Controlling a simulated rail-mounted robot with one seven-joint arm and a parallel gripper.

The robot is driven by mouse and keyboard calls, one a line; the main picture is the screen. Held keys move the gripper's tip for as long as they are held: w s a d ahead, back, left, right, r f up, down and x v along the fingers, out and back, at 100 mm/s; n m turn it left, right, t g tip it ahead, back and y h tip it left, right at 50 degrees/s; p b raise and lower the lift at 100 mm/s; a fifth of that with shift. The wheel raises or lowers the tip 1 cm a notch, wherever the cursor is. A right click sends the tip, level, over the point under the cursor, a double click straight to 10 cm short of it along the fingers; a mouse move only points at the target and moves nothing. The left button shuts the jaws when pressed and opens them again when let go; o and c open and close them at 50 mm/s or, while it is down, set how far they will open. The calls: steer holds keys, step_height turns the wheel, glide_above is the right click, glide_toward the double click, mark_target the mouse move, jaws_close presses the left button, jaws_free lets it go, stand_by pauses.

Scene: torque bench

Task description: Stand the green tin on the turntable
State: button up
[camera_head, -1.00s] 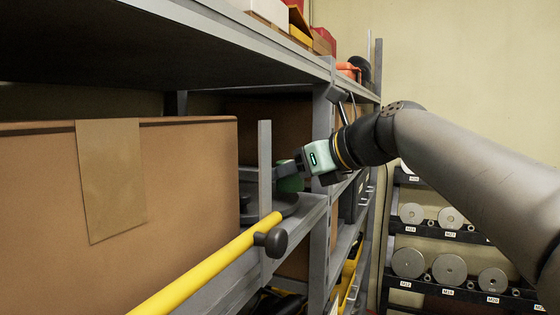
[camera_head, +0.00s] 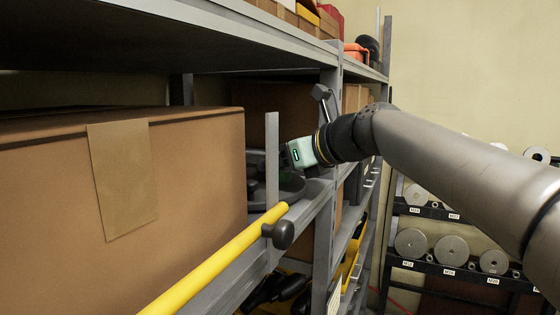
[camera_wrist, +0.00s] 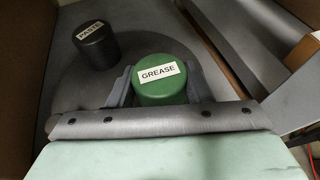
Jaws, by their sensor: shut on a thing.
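The green tin (camera_wrist: 165,93), labelled GREASE, sits between the two fingers of my gripper (camera_wrist: 160,84) in the wrist view. My gripper is shut on it, one finger on each side. The turntable (camera_wrist: 78,88) is a dark grey round disc under and behind the tin in that view. I cannot tell whether the tin's base touches it. In the head view my gripper (camera_head: 284,156) is at the turntable (camera_head: 291,187) on the shelf, partly behind a grey upright. The green tin is not clearly visible there.
A black tin (camera_wrist: 95,45) with a white label stands on the turntable, left of and beyond the green tin. A large cardboard box (camera_head: 190,190) fills the shelf at left. A yellow bar (camera_head: 215,262) with a black knob and a grey upright (camera_head: 272,160) stand in front.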

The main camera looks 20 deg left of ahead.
steer(key=o, duration=1.2)
steer(key=shift+f, duration=0.1)
steer(key=shift+c, duration=0.2)
steer(key=b+v, duration=0.4)
steer(key=v, duration=0.8)
steer(key=shift+b, duration=0.4)
